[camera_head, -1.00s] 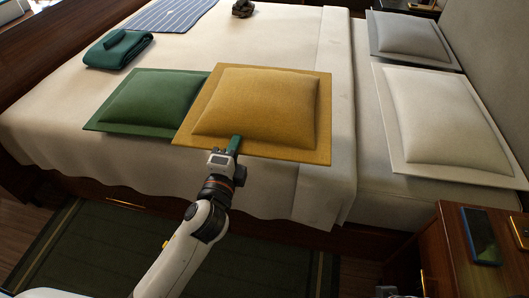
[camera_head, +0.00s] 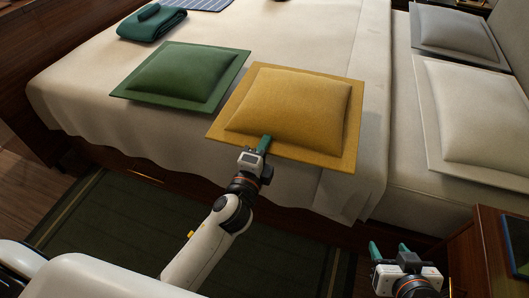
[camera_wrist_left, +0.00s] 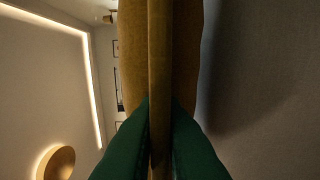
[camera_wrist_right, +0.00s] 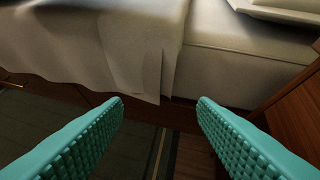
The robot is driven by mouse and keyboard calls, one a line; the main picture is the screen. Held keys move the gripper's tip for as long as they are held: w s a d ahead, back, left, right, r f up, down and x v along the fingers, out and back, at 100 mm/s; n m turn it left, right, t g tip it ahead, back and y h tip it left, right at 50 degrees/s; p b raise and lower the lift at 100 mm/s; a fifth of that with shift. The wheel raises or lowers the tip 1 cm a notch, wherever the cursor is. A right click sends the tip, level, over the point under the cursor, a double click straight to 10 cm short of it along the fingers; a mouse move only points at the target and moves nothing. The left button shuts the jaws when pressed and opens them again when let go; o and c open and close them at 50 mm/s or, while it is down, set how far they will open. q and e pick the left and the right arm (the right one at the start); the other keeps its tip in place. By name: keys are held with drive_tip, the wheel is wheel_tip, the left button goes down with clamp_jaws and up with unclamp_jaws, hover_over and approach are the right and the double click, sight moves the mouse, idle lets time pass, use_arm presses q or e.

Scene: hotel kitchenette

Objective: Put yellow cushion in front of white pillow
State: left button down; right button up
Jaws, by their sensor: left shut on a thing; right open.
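The yellow cushion (camera_head: 293,106) is held by its near edge in my left gripper (camera_head: 264,144), above the bed's near side. In the left wrist view the cushion (camera_wrist_left: 160,50) stands edge-on between the green fingers (camera_wrist_left: 160,140), which are shut on its rim. The white pillow (camera_head: 483,112) lies on the bed at the right, with a wide flat border. It is apart from the cushion. My right gripper (camera_head: 390,250) is open and empty at the lower right, low in front of the bed. Its teal fingers (camera_wrist_right: 160,115) are spread in the right wrist view.
A green cushion (camera_head: 178,75) lies left of the yellow one. A grey pillow (camera_head: 453,30) lies behind the white one. A folded green towel (camera_head: 152,24) is at the back left. A wooden nightstand (camera_head: 485,250) with a dark device is at the lower right. Bare bedding lies between the cushion and the pillows.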

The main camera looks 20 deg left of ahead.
use_arm(q)
drive_tip(key=shift+f+b, duration=0.35)
drive_tip(key=shift+f, duration=0.6)
use_arm(e)
drive_tip(key=w+r+t, duration=0.1)
drive_tip(key=r, duration=0.1)
drive_tip(key=w+a+r+t, duration=0.1)
drive_tip(key=w+t, duration=0.1)
drive_tip(key=shift+a+r+y, duration=0.2)
drive_tip(key=shift+r+y, duration=0.15)
drive_tip(key=shift+y, duration=0.05)
use_arm(q)
drive_tip(key=shift+f, duration=0.1)
drive_tip(key=shift+f, duration=0.1)
drive_tip(key=c, duration=1.5)
unclamp_jaws()
use_arm(e)
drive_tip(key=shift+w+a+r+t, duration=0.1)
drive_tip(key=shift+w+r+t, duration=0.1)
drive_tip(key=shift+r+t, duration=0.15)
